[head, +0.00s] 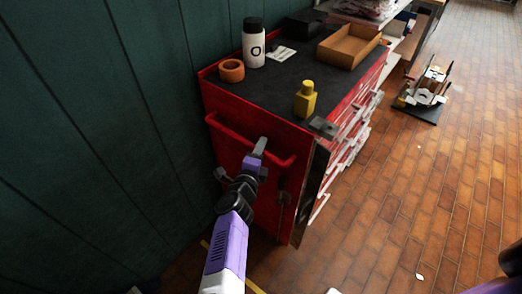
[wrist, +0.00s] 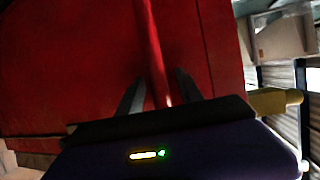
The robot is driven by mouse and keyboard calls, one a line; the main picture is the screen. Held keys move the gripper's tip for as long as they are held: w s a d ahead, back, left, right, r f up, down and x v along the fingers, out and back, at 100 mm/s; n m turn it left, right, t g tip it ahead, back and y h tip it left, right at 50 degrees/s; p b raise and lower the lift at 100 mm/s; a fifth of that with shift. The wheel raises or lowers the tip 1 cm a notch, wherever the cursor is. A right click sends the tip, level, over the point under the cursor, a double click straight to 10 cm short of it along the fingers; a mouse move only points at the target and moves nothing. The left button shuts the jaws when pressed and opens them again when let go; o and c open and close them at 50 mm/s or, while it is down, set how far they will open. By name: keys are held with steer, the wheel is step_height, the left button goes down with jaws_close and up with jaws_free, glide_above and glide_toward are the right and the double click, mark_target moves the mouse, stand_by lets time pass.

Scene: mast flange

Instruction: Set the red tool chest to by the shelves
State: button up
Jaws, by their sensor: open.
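The red tool chest (head: 228,112) stands against the dark green wall, with a black top and drawers on its right side. A red bar handle (head: 222,129) runs across its near end. My gripper (head: 260,148) is at this handle, toward its right part. In the wrist view the handle (wrist: 150,40) passes between the two dark fingers of my gripper (wrist: 158,92), which are apart on either side of it. The chest's red end panel (wrist: 70,60) fills much of that view. Whether a finger touches the bar cannot be told.
On the chest top are a white bottle (head: 253,48), an orange ring (head: 231,70), a yellow bottle (head: 305,99) and an open wooden box (head: 348,46). Shelves (head: 402,35) stand beyond. A cluttered black base (head: 420,108) sits on the floor. The brick floor (head: 400,190) at right is mostly free.

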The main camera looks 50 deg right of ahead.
steer(key=v, duration=0.7)
steer(key=shift+a+b, duration=0.25)
steer(key=shift+b, duration=0.2)
steer(key=shift+s+r, duration=0.1)
steer(key=shift+s, duration=0.05)
